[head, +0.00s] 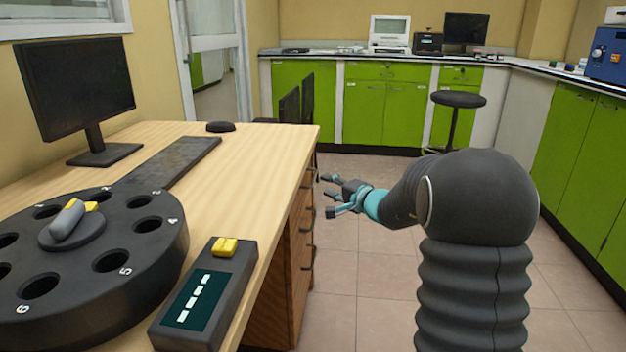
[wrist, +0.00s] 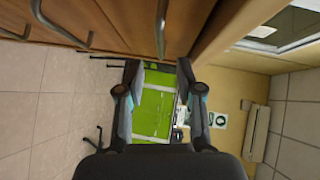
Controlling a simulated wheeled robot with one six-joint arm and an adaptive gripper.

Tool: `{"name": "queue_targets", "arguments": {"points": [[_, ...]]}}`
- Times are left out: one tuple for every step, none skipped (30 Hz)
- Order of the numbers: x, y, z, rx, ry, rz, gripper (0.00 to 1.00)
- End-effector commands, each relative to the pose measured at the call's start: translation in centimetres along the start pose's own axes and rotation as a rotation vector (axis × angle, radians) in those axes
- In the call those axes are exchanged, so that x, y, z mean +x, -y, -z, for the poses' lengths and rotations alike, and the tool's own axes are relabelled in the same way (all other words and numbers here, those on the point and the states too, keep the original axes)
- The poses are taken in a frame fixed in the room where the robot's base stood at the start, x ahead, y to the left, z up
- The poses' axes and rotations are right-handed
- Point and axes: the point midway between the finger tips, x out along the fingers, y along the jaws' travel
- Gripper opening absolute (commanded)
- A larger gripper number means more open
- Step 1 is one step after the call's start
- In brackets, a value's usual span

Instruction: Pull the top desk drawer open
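The wooden desk (head: 235,165) has a column of drawers on its right side. In the wrist view the top drawer (wrist: 185,28) is nearest the desktop edge, and its grey curved handle (wrist: 160,32) stands out from the front. The drawer fronts look flush, so the top drawer appears closed. My gripper (head: 329,195) is open and empty beside the drawer fronts, with its fingers apart one above the other. In the wrist view my gripper (wrist: 158,70) shows both fingers spread, with the handle beyond their tips toward the picture's top; no contact shows.
Lower drawer handles (wrist: 86,28) run beside the top one. On the desk are a monitor (head: 75,85), a black numbered carousel (head: 75,290) and a control box (head: 205,295). A stool (head: 458,100) and green cabinets (head: 385,105) stand behind. Floor right of the desk is clear.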

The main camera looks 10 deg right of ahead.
Motion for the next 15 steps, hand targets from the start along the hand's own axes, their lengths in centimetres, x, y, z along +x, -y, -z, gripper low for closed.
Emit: {"name": "queue_targets", "arguments": {"points": [[1.1,0.0,0.0,0.001,0.002,-0.001,0.36],[1.6,0.1,0.0,0.001,0.002,0.0,0.36],[2.4,0.1,-0.1,0.001,0.003,0.0,0.36],[2.9,0.0,-0.1,0.001,0.003,0.0,0.36],[3.5,0.1,0.0,0.0,0.002,0.0,0.36],[4.2,0.0,0.0,0.001,0.002,-0.001,0.36],[4.7,0.1,0.0,0.001,0.002,0.0,0.36],[5.1,0.1,-0.1,0.001,0.002,0.0,0.36],[5.7,0.1,0.0,0.001,0.001,0.0,0.36],[6.0,0.1,0.0,0.001,0.001,0.0,0.36],[6.4,0.1,0.0,0.001,0.001,-0.001,0.36],[6.8,0.1,0.0,0.0,0.0,0.0,0.36],[7.0,0.1,0.0,0.0,0.0,0.0,0.36],[7.3,0.0,0.0,0.001,0.001,-0.001,0.36],[7.5,0.0,0.0,0.001,0.001,-0.001,0.36]]}}
